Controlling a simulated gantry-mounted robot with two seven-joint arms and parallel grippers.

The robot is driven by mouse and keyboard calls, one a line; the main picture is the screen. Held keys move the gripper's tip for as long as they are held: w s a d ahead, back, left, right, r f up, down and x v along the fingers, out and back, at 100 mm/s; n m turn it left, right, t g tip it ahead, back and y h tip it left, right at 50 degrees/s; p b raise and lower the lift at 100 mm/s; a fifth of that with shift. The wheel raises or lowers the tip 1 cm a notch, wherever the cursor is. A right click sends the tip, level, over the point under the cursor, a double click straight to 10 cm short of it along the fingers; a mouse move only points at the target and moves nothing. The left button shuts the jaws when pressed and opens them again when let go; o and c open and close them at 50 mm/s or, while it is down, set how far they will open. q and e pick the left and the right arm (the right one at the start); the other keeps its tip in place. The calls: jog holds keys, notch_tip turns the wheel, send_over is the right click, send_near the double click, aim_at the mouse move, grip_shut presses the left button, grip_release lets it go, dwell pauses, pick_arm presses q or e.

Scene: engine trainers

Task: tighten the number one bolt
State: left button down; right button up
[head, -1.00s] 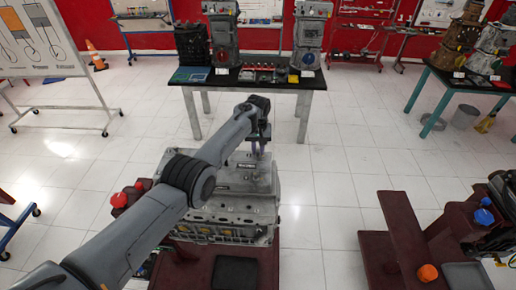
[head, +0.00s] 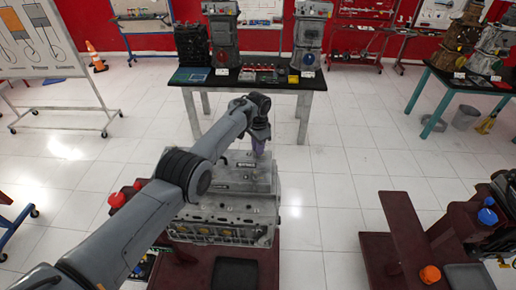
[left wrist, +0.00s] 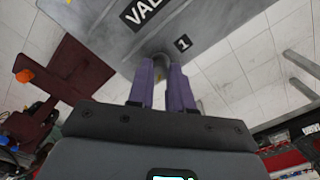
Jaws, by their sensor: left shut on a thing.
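The grey engine block (head: 215,215) sits on a dark red stand in the middle of the head view, with a cover on top. In the left wrist view the cover (left wrist: 150,40) carries a "VAL…" plate and a label "1" (left wrist: 182,43). The number one bolt (left wrist: 162,64) is a rounded grey shape beside that label, between the purple fingertips and partly hidden by them. My left gripper (head: 260,146) points down at the cover's far right corner. It also shows in the left wrist view (left wrist: 163,78), shut on the bolt. My right gripper is not in view.
A black table (head: 255,84) with engine parts stands at the back. Another dark red stand (head: 410,225) is at the right, with an orange knob (head: 430,274). A whiteboard (head: 40,40) stands at the left.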

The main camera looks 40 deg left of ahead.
pick_arm(q)
jog(key=m+b, duration=0.1)
jog(key=m, duration=0.3)
jog(key=shift+m+b, duration=0.7)
jog(key=shift+m, duration=1)
jog(key=c, duration=1)
grip_release()
jog(key=shift+r, duration=0.1)
notch_tip(320, 180, up, 11)
jog(key=shift+f+b, duration=0.2)
jog(key=shift+b, duration=0.3)
